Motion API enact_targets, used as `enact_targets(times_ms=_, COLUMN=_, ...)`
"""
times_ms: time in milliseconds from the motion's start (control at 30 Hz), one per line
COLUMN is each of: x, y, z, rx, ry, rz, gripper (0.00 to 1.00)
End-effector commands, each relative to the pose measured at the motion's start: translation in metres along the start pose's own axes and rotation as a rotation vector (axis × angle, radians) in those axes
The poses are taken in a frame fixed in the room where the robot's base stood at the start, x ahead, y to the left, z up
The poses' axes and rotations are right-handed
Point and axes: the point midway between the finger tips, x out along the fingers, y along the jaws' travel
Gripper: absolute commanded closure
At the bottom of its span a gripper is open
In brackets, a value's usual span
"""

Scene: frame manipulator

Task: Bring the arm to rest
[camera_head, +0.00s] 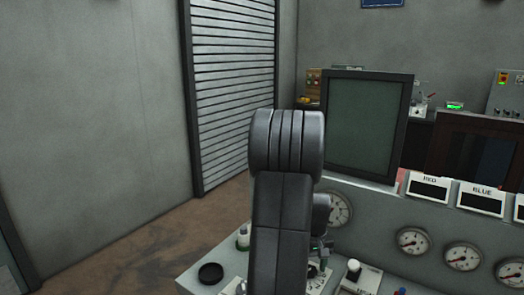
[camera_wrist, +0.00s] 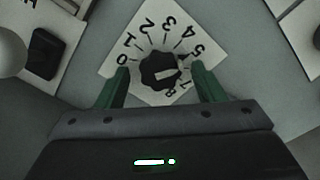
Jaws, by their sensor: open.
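My gripper (camera_wrist: 158,88) is open in the wrist view, with its two green fingers apart. A black rotary knob (camera_wrist: 160,70) on a white numbered dial plate (camera_wrist: 128,38) shows between and just beyond the fingertips. Nothing is held; I cannot tell whether a finger touches the knob. The knob's pale mark points right, between the 5 and the 7. In the head view my dark arm (camera_head: 283,215) rises in front of the console (camera_head: 375,212) and hides part of it. The fingers are hardly visible there.
The console carries several round gauges (camera_head: 413,240), a large dark screen (camera_head: 366,125), a RED label (camera_head: 429,178) and a BLUE label (camera_head: 481,190). A round black piece (camera_head: 211,273) sits at its left end. Open floor (camera_head: 150,250) lies left, before a slatted shutter (camera_head: 233,85).

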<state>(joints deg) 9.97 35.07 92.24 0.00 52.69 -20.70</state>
Motion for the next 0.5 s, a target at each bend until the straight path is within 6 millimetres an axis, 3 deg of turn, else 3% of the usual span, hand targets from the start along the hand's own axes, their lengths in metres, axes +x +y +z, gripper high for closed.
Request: enact_targets(times_ms=500, x=-0.0004, y=-0.0001, z=0.0003, rx=-0.386, ry=-0.001, rz=-0.001, gripper=0.38)
